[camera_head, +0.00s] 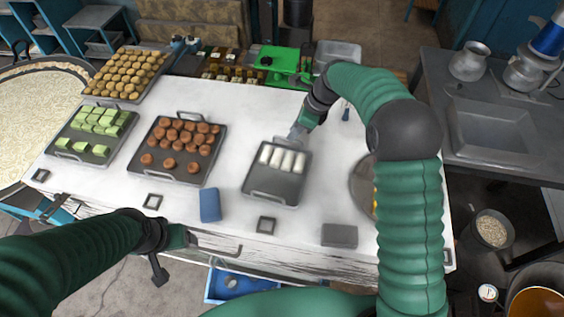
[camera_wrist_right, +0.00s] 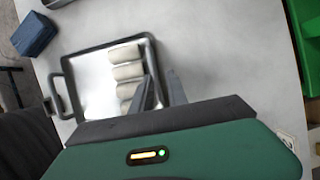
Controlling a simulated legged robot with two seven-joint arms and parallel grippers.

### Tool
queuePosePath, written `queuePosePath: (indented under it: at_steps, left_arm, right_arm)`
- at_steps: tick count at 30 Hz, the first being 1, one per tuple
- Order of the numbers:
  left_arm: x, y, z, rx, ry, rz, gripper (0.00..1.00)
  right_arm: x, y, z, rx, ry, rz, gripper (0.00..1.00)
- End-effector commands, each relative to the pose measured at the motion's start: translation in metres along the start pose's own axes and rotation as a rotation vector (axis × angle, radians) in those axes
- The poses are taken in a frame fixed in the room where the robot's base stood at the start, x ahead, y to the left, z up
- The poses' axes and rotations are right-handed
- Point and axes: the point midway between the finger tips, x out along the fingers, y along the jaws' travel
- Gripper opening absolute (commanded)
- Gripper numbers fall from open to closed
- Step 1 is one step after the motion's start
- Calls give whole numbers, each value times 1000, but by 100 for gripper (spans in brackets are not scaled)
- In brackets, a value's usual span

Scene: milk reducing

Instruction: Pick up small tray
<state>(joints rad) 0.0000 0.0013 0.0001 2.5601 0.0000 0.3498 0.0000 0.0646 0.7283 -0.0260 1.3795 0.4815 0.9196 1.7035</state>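The small tray (camera_head: 266,196) is dark grey metal with a handle at each end and holds a row of several white rolls (camera_head: 282,158). It lies flat on the white tabletop. My right gripper (camera_head: 297,133) is low at the tray's far handle end. The opposite handle is free. My left gripper (camera_head: 180,238) is at the table's front edge, away from the tray; its fingers are unclear.
Trays of brown balls (camera_head: 172,178), green pieces (camera_head: 64,134) and yellow balls (camera_head: 94,95) stand to the left. A blue block (camera_head: 210,205) and a grey block (camera_head: 340,236) lie near the front edge. A round pan (camera_head: 361,188) is right of the small tray.

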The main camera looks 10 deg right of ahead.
Motion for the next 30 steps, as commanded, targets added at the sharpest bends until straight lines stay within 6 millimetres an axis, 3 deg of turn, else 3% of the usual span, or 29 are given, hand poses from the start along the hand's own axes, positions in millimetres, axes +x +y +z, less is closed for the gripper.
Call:
queuePosePath:
  at_steps: [3,9,14,18,30]
  left_arm:
    - [-20,0,-5,0,2,0,72]
    - [-21,0,-5,0,1,0,72]
    - [-19,0,-5,0,1,0,72]
    - [-19,0,-5,0,1,0,72]
    - [-18,0,-5,0,1,0,72]
  right_arm:
    - [25,8,-1,2,8,18,14]
    - [49,8,-3,0,8,17,14]
    - [51,9,-4,-1,11,21,15]
    - [52,9,-5,-2,12,21,0]
    - [53,8,-5,-4,14,22,0]
